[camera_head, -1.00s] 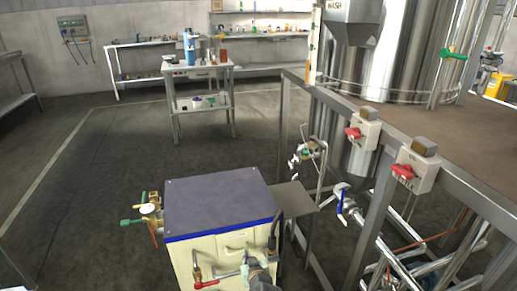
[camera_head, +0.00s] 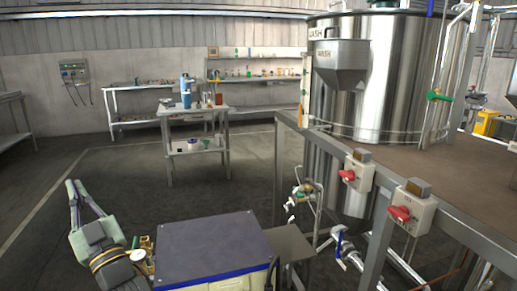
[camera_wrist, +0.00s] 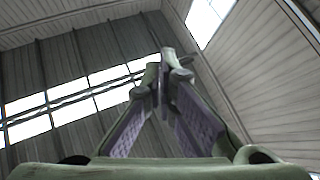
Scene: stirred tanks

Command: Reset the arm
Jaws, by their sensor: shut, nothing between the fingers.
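My gripper (camera_head: 74,185) is in the lower left of the head view, fingers up, left of the cream cabinet with the dark top (camera_head: 212,248). Its green body and a dark wrist joint show below the fingers. In the wrist view the two fingers with purple pads (camera_wrist: 165,68) come together at their tips, shut and empty. Behind them are only the ceiling and high windows. The lower part of my arm is out of the picture.
A steel tank (camera_head: 385,85) stands on a brown platform (camera_head: 455,175) with red-handled switch boxes (camera_head: 357,170) on its frame. Valves and pipes (camera_head: 300,195) are below. A small bench (camera_head: 200,112) with bottles stands behind. The floor (camera_head: 110,165) left of it is clear.

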